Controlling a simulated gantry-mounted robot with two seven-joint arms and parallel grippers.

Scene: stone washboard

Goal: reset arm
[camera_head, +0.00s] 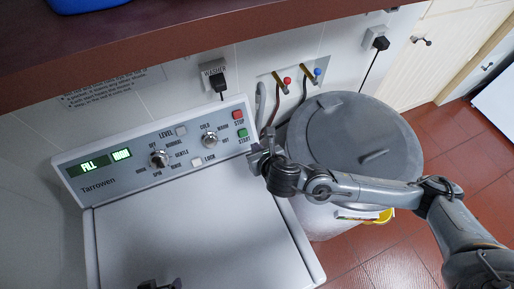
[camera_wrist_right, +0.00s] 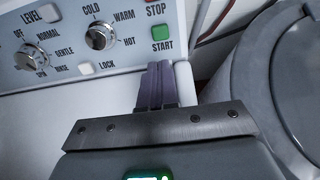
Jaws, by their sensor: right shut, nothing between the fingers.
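My right gripper (camera_head: 260,154) is at the right end of the washing machine's control panel (camera_head: 160,152), just below the START button. Its two fingers are together with nothing between them. In the right wrist view the closed fingertips (camera_wrist_right: 157,68) point up at the panel, below the green START button (camera_wrist_right: 160,32). I cannot tell whether they touch the panel. My right arm (camera_head: 370,190) reaches in from the right. A small dark part at the bottom edge of the head view may be my left gripper, but too little of it shows to tell its state.
The white washing machine top (camera_head: 200,235) is mostly clear. A grey lidded bin (camera_head: 350,130) stands right of the machine, with my right arm passing in front. A reddish shelf (camera_head: 190,35) overhangs the back wall. Hoses and taps (camera_head: 290,82) are behind. Its display (camera_head: 95,165) reads FILL.

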